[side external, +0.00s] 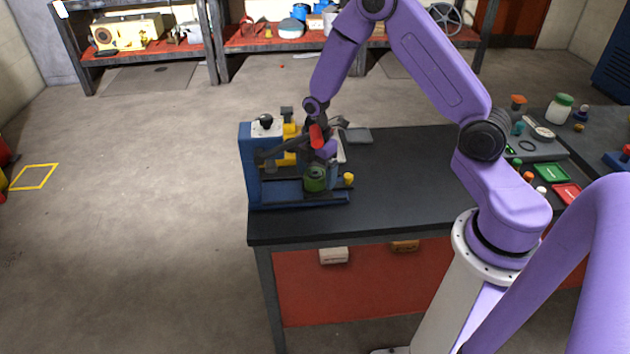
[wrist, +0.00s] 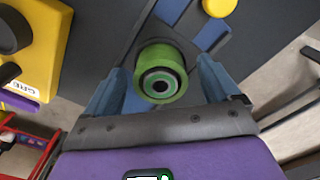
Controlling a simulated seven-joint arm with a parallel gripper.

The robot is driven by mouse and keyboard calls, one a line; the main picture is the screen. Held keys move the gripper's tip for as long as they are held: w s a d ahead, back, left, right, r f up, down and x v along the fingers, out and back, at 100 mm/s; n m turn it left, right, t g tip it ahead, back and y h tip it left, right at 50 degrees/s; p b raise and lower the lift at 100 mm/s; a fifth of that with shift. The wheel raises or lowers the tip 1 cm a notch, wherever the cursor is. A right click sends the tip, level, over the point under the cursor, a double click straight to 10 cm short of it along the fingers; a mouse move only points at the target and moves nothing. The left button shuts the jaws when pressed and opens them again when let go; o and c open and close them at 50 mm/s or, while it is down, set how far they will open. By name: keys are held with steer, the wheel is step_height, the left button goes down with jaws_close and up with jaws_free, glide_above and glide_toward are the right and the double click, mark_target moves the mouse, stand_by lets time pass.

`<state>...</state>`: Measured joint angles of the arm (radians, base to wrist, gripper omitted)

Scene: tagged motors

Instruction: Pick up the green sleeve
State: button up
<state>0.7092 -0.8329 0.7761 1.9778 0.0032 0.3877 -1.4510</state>
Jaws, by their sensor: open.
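The green sleeve (wrist: 160,56) is a short round green piece with a dark, ringed centre, seen end-on in the wrist view. It lies between the two blue-grey fingers of my gripper (wrist: 161,78), which are spread with a finger on each side. I cannot tell whether either finger touches it. In the side external view the green sleeve (side external: 315,180) sits low at the blue fixture (side external: 252,185), on the near end of the dark bench. My gripper (side external: 324,160) is right at it, partly hidden among the fixture parts.
A yellow knob (side external: 348,180) stands close to the right of the sleeve, and a yellow labelled block (wrist: 40,55) is at the left of the wrist view. The bench top (side external: 410,180) is clear to the right. Trays and small jars sit on a side table (side external: 560,140).

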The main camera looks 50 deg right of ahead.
steer(key=c, duration=1.4)
steer(key=shift+r, duration=0.2)
step_height(320, 180, up, 31)
steer(key=shift+f, duration=0.1)
stand_by(0.3)
